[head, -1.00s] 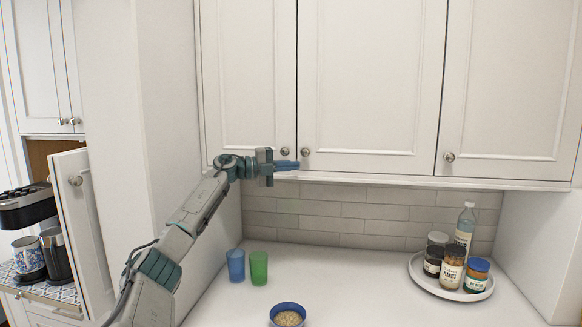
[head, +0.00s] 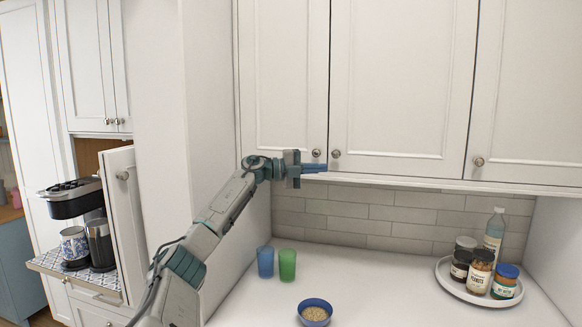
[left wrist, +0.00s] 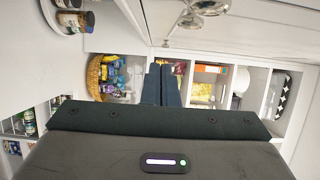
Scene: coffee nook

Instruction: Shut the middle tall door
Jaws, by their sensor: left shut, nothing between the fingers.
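Three tall wall cabinet doors hang above the counter in the head view. The middle tall door (head: 402,80) has a round knob (head: 336,154) at its lower left corner, and looks flush with its neighbours. The left tall door (head: 284,75) has its knob (head: 316,153) close beside it. My left gripper (head: 325,168) is shut and empty, its blue fingers just below these two knobs; I cannot tell whether they touch a door. In the left wrist view, the shut fingers (left wrist: 162,85) show below two knobs. My right gripper is out of view.
Blue (head: 265,262) and green (head: 287,265) cups, a bowl (head: 315,312) and a round tray (head: 450,280) of jars stand on the counter. At left, a lower door (head: 125,215) stands open beside a coffee machine (head: 72,198).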

